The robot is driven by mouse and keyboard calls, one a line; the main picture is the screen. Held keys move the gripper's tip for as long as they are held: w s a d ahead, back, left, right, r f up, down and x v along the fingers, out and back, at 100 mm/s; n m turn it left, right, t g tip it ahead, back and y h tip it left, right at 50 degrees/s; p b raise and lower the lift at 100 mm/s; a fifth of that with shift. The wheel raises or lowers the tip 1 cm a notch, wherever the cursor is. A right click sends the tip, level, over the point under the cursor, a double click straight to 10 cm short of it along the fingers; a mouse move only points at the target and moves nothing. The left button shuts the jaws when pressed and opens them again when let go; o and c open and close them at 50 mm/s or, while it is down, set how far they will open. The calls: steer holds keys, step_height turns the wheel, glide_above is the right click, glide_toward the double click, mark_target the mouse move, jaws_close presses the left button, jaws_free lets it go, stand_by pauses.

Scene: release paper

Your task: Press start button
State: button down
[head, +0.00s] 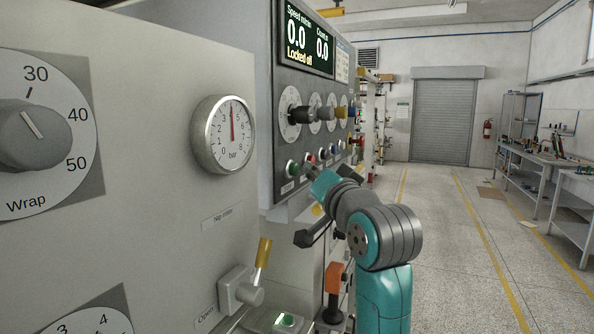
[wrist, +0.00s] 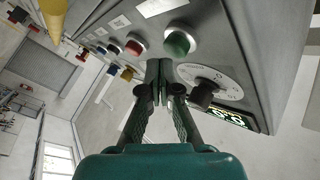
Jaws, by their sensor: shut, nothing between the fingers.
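The panel has a row of buttons under its dials. A green button (head: 291,168), likely the start button, is at the near end of the row; its label is too small to read. It also shows in the wrist view (wrist: 179,43). My gripper (wrist: 160,72) is shut and empty, its fingertips just below the green button in the wrist picture. I cannot tell whether they touch the panel. In the head view my gripper (head: 310,171) is close to the row, just right of the green button, and its fingertips are hard to make out.
A display (head: 306,40) reads 0.0, 0.0 and "Locked off". A dark knob (wrist: 203,94) protrudes nearby. A yellow-handled lever (head: 262,252) stands low in front.

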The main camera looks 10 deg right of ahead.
steer(key=shift+w+a, duration=0.35)
steer(key=shift+a, duration=0.2)
stand_by(0.9)
steer(key=shift+d, duration=0.1)
steer(key=shift+s+d, duration=0.5)
steer(key=shift+d, duration=0.1)
steer(key=shift+d, duration=0.1)
stand_by(0.3)
steer(key=s+d, duration=0.1)
steer(key=d, duration=0.1)
steer(key=s+d, duration=0.1)
steer(key=s, duration=0.1)
steer(key=shift+d, duration=0.4)
steer(key=shift+f, duration=0.1)
stand_by(0.4)
